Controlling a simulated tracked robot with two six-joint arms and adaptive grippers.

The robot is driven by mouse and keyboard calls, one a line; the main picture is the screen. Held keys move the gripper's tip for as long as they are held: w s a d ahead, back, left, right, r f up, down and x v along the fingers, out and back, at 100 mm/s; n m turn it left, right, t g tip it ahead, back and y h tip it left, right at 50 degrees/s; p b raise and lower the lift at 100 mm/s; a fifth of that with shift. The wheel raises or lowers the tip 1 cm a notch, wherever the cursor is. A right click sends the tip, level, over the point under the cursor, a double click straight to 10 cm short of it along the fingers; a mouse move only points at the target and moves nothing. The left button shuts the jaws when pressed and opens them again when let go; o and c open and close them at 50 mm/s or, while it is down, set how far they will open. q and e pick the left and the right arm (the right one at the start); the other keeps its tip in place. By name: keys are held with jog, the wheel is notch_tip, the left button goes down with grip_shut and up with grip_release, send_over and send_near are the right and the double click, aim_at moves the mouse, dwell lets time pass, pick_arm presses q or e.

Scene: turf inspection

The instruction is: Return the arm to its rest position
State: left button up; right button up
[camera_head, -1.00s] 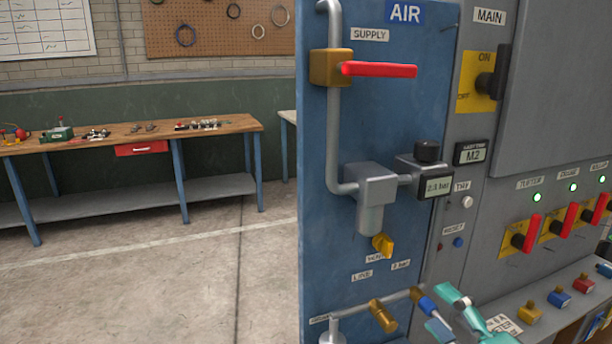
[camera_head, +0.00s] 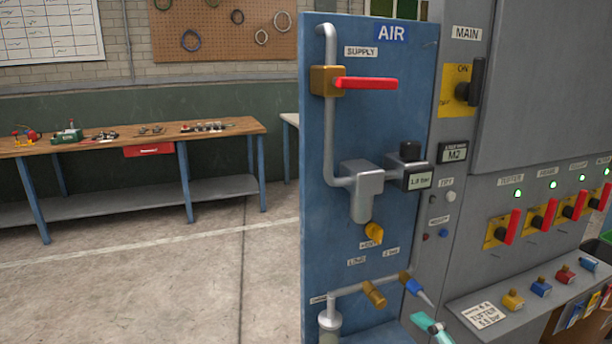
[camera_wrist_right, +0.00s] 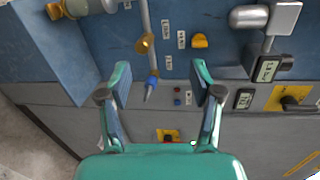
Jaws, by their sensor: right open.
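My right gripper (camera_head: 432,328) shows as a teal finger part at the bottom edge of the head view, below the blue-handled nozzle (camera_head: 414,288) on the air panel. The rest of that arm is out of the picture there. In the right wrist view the gripper (camera_wrist_right: 160,72) is open, its two teal fingers spread wide with nothing held. The blue nozzle (camera_wrist_right: 152,82) shows beyond the gap between the fingers; I cannot tell the exact distance. My left gripper is in neither view.
The blue air panel (camera_head: 330,230) carries a red-handled supply valve (camera_head: 365,83), a regulator and pipes.

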jog(key=s+a+f+g+p, duration=0.2)
jog(key=a+f+g, duration=0.15)
jog(key=f, duration=0.75)
jog(key=s+a+f+g+p, duration=0.2)
jog(key=f+g, duration=0.2)
jog(key=f, duration=0.7)
jog(key=s+a+f+n+g+h+p, duration=0.1)
jog(key=s+f+n+g+h, duration=0.1)
jog(key=s+f+n+g, duration=0.5)
jog(key=s+f+n, duration=0.5)
jog(key=s+f, duration=0.1)
jog(key=s, duration=0.1)
jog(key=shift+s+p, duration=0.25)
jog(key=shift+p, duration=0.05)
